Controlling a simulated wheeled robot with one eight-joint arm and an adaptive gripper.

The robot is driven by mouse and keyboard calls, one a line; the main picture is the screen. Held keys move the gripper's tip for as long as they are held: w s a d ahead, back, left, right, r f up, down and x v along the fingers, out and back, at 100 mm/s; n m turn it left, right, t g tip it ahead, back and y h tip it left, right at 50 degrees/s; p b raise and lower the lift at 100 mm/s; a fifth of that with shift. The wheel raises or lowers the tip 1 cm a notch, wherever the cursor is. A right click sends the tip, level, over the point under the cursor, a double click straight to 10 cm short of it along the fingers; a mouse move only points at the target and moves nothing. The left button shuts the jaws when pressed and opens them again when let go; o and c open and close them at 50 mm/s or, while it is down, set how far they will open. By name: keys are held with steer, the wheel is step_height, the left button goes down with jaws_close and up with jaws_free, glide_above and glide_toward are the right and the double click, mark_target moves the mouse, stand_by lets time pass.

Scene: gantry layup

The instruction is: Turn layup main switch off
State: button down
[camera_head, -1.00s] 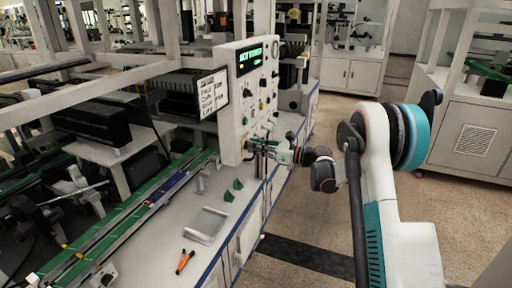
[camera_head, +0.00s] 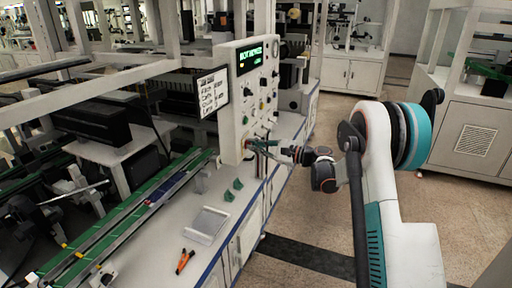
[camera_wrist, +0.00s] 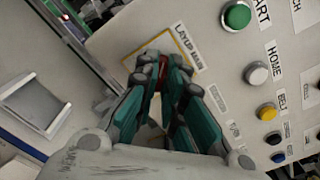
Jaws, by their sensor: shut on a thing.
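The white control panel (camera_head: 246,108) stands at the gantry's end, with a green-lit display (camera_head: 250,55) at its top. My gripper (camera_head: 255,144) is at the panel's lower part in the head view. In the wrist view my gripper (camera_wrist: 163,66) has its teal fingers closed together at a yellow-bordered plate (camera_wrist: 188,42) labelled "Layup main". A small red piece of the main switch (camera_wrist: 163,70) shows between the fingertips. The rest of the switch is hidden by the fingers, so I cannot tell its position.
Beside the plate are a green START button (camera_wrist: 237,16), a white HOME button (camera_wrist: 257,73) and a yellow BELT button (camera_wrist: 268,112). A grey tray (camera_head: 206,224) and orange-handled pliers (camera_head: 185,261) lie on the bench. Open floor is to the right.

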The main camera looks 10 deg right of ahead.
steer(key=n, duration=0.9)
steer(key=shift+s+f, duration=0.1)
steer(key=shift+f, duration=0.1)
steer(key=shift+n, duration=0.3)
steer(key=c, duration=1.7)
jaws_free()
steer(key=v, duration=1.2)
